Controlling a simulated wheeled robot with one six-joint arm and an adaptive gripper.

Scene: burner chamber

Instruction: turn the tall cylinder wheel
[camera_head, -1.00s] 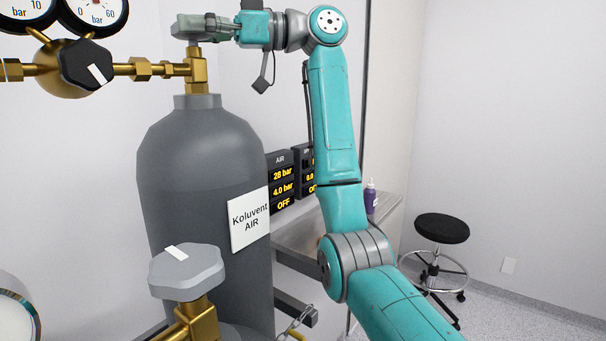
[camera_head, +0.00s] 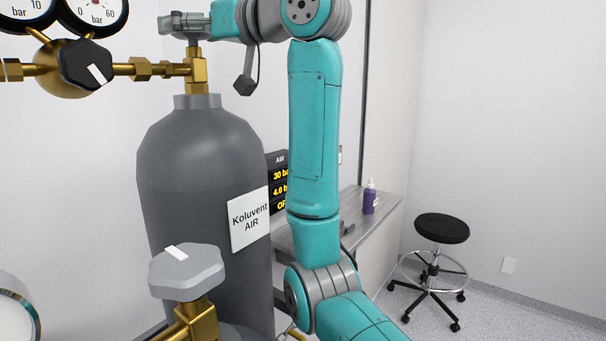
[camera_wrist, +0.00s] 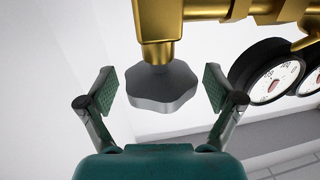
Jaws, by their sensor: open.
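The tall grey cylinder (camera_head: 190,165) carries a label reading Koluvent AIR. A brass valve (camera_head: 197,75) stands on its neck, with the grey wheel (camera_head: 168,25) on top, largely hidden by my gripper (camera_head: 193,22) in the head view. In the wrist view the lobed grey wheel (camera_wrist: 163,88) sits below the brass stem. My gripper (camera_wrist: 160,86) is open there, with one finger on each side of the wheel. A gap shows between each finger pad and the wheel.
A second grey wheel (camera_head: 186,270) on a brass valve stands in front. A regulator knob (camera_head: 85,65) and gauges (camera_head: 97,10) are at upper left. A display (camera_head: 279,183) reads 30 bar, partly hidden by my arm. A stool (camera_head: 441,229) stands right on open floor.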

